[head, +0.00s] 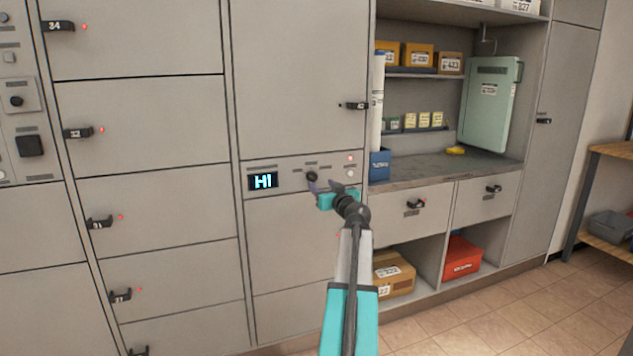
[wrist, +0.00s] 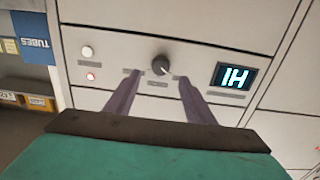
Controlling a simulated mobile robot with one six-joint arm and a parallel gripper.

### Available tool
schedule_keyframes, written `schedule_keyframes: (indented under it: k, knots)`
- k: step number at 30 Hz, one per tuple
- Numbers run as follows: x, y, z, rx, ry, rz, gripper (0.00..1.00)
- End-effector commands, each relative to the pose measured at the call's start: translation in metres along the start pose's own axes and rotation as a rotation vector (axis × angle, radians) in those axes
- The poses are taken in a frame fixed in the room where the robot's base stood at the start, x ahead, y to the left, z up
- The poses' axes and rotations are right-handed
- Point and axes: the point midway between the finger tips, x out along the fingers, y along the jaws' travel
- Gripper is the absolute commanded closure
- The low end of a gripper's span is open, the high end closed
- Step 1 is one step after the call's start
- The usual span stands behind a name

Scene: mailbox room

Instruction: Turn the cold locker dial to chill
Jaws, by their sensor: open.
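The cold locker dial (head: 312,176) is a small round black knob on the grey control strip, right of a display (head: 263,181) reading "HI" in cyan. In the wrist view, which is upside down, the dial (wrist: 160,64) sits just beyond and between the fingertips, its pale pointer mark toward the lower right. Small label plates surround the dial; their text is too small to read. My gripper (head: 325,187) is open and empty just in front of the dial, slightly right of it in the head view. The purple fingers (wrist: 158,79) straddle the dial's line without visibly touching it.
A white button (head: 350,173) and a red light (head: 350,158) sit on the strip's right end. A locker handle (head: 356,106) sticks out above. A blue tubes box (head: 380,164) stands on the counter (head: 430,166) to the right. Tiled floor is clear at lower right.

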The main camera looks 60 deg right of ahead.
Motion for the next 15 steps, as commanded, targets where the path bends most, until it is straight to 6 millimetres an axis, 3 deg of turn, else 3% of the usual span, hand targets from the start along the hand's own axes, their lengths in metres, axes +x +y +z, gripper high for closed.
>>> schedule_keyframes:
  k: [15]
  knots:
    - [0.051, 0.000, 0.000, 0.000, 0.000, -0.001, 0.51]
